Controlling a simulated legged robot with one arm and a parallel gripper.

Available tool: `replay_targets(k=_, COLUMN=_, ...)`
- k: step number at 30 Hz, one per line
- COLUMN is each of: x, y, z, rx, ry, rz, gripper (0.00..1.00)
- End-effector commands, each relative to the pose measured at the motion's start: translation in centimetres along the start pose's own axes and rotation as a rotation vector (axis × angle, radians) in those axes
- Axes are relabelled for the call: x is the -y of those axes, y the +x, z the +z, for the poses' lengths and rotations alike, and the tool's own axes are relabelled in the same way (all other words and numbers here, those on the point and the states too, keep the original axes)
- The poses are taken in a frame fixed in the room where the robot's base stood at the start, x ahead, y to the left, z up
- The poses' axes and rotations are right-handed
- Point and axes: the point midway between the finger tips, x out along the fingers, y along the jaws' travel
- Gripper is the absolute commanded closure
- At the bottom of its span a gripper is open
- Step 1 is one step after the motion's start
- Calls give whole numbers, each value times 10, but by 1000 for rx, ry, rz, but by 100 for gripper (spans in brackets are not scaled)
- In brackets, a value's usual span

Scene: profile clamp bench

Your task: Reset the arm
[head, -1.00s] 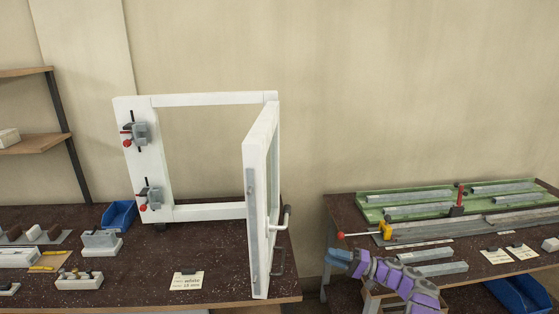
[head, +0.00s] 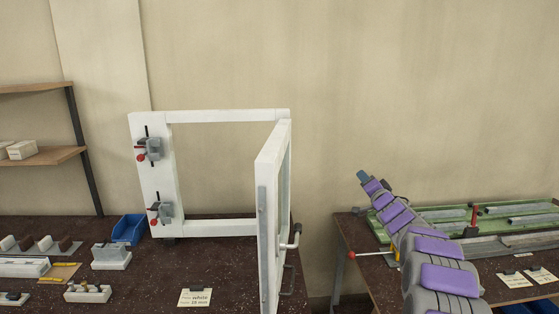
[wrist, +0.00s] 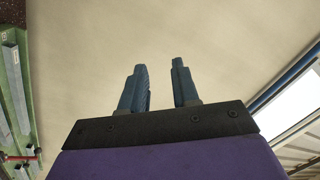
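My gripper (head: 363,176) shows in the head view at the end of my purple and grey arm, raised in front of the right bench and pointing up and to the left. In the wrist view my gripper (wrist: 159,68) has its two blue fingers apart, with only plain wall behind them. Nothing is between the fingers, and they touch nothing.
A white frame (head: 153,185) with clamps and an open sash (head: 268,210) stands on the left bench (head: 230,285). The right bench (head: 350,235) bears a green tray (head: 545,208) with metal profiles. Wall space between the frame and my arm is free.

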Motion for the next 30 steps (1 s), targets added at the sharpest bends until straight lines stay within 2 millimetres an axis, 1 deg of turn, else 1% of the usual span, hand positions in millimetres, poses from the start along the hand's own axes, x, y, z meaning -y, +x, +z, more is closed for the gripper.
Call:
replay_targets(k=1, x=8, y=-7, z=-4, rx=-9, ry=-28, rz=51, gripper=70)
replay_targets(k=4, x=12, y=-25, z=-8, rx=-16, ry=-86, rz=167, gripper=70)
replay_targets(k=8, x=15, y=-56, z=-3, rx=10, ry=-158, rz=322, gripper=70)
replay_targets(k=9, x=15, y=-68, z=-1, rx=25, ry=-180, rz=372, gripper=70)
replay_targets(k=11, x=16, y=-87, z=4, rx=53, ry=-213, rz=440, gripper=70)
replay_targets(k=14, x=16, y=-123, z=17, rx=117, ry=-265, rz=552, gripper=70)
replay_targets(k=15, x=18, y=-138, z=21, rx=145, ry=-284, rz=594, gripper=70)
replay_targets(k=17, x=18, y=-164, z=33, rx=200, ry=-313, rz=656, gripper=70)
replay_targets(k=18, x=19, y=-181, z=39, rx=237, ry=-331, rz=695, gripper=70)
replay_targets(k=20, x=19, y=-209, z=51, rx=301, ry=-358, rz=753, gripper=70)
replay_targets(k=21, x=22, y=-228, z=60, rx=346, ry=-375, rz=785, gripper=70)
replay_targets(k=23, x=23, y=-258, z=72, rx=419, ry=-400, rz=833, gripper=70)
replay_targets(k=24, x=24, y=-280, z=82, rx=472, ry=-414, rz=866, gripper=70)
replay_targets(k=26, x=27, y=-312, z=97, rx=555, ry=-436, rz=904, gripper=70)
replay_targets(k=27, x=30, y=-334, z=106, rx=611, ry=-450, rz=925, gripper=70)
replay_targets(k=29, x=32, y=-369, z=122, rx=706, ry=-468, rz=958, gripper=70)
replay_targets(k=30, x=36, y=-392, z=132, rx=766, ry=-479, rz=972, gripper=70)
